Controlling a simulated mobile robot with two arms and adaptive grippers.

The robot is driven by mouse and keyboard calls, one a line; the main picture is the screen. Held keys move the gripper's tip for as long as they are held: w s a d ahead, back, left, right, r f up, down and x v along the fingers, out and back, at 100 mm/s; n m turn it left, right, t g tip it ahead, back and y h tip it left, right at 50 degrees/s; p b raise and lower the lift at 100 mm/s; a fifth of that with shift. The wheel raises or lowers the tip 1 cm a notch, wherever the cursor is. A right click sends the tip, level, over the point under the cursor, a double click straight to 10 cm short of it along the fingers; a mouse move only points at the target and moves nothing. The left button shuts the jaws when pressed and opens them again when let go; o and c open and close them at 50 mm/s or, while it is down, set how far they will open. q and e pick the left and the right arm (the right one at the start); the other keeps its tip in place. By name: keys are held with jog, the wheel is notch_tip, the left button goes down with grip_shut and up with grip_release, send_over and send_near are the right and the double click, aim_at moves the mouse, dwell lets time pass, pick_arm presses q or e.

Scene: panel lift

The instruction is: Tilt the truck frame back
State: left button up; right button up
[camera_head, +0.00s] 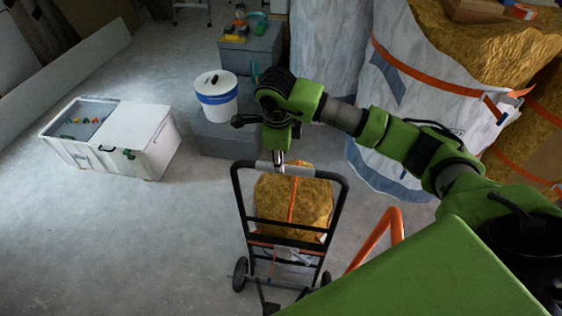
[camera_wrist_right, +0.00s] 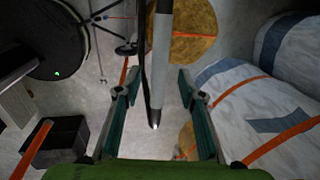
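The truck frame (camera_head: 341,205) is a black tubular hand truck with a grey grip sleeve (camera_head: 298,170) on its top bar. It stands in the lower middle of the head view, wheels on the floor, with a golden wrapped load (camera_head: 308,205) on it. My right gripper (camera_head: 280,162) is at the top bar. In the right wrist view, my right gripper (camera_wrist_right: 157,78) has its fingers spread on either side of the grey sleeve (camera_wrist_right: 161,50), with gaps on both sides. Whether the sleeve lies fully between the fingertips in depth is unclear. My left gripper is not in view.
A white crate (camera_head: 152,163) stands at the left, and a white-and-blue bucket (camera_head: 217,96) sits on a grey box (camera_head: 211,137) behind the truck. Large white bags with orange straps (camera_head: 400,75) crowd the right. Floor left of the truck is clear.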

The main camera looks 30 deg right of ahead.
jog(key=shift+w+d+f+p, duration=0.1)
jog(key=shift+w+f+p, duration=0.05)
jog(key=shift+f, duration=0.7)
jog(key=shift+w+d+f+p, duration=0.1)
jog(key=shift+f+p, duration=0.05)
jog(key=shift+f, duration=0.75)
jog(key=shift+w+d+f+p, duration=0.1)
jog(key=shift+w+f+p, duration=0.05)
jog(key=shift+f, duration=0.7)
grip_shut()
